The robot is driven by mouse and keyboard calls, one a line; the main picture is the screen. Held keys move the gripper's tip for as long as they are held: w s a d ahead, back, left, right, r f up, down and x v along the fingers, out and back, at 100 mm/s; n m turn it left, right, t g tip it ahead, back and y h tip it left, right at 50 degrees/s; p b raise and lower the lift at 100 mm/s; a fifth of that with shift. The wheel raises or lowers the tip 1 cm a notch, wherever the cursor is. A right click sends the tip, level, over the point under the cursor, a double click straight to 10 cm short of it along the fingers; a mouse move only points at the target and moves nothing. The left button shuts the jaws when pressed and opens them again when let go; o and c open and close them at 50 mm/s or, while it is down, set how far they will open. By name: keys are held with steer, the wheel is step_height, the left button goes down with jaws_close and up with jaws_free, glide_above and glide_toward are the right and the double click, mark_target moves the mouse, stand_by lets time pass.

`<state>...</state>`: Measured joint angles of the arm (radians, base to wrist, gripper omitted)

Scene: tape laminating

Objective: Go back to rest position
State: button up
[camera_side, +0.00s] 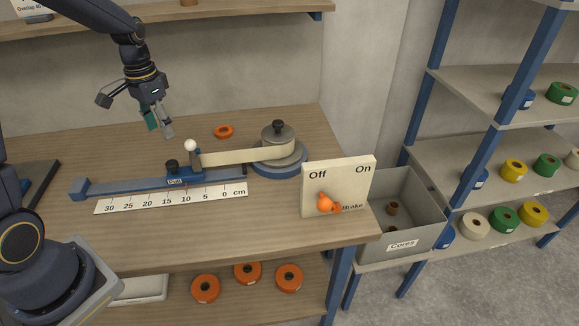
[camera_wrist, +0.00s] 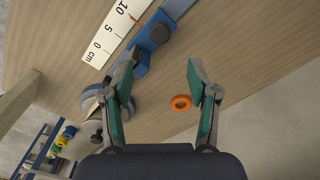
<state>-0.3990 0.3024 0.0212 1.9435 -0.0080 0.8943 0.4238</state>
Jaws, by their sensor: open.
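My gripper (camera_side: 159,122) hangs above the workbench (camera_side: 270,220), up and to the left of the laminating device. In the wrist view my gripper (camera_wrist: 158,82) has its two fingers spread with nothing between them except the bench far below. The blue tape device (camera_side: 130,184) lies on the bench, with its white-knobbed lever upright. A beige tape strip (camera_side: 232,157) runs from it to the roll on the round blue spindle base (camera_side: 278,168). The brake panel (camera_side: 338,178) stands at the right, its orange knob (camera_side: 325,203) towards the Off side.
An orange ring (camera_side: 223,131) lies behind the device; a white ruler (camera_side: 170,199) lies in front. A grey cores bin (camera_side: 405,218) and shelves with coloured rolls stand at the right. Several orange rolls (camera_side: 247,273) sit on the lower shelf. An upper shelf (camera_side: 230,12) spans the back.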

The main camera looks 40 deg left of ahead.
steer(key=shift+r, duration=0.75)
steer(key=s+d+r+m+t, duration=0.2)
steer(key=d+r+t, duration=0.1)
steer(key=d+r, duration=0.6)
steer(key=s+d+n+t, duration=0.1)
steer(key=s+d, duration=0.2)
steer(key=s, duration=0.3)
steer(key=s+d+r+n+t, duration=0.1)
steer(key=s+d, duration=0.2)
steer(key=s, duration=0.3)
steer(key=shift+r+t, duration=0.2)
steer(key=shift+t, duration=0.1)
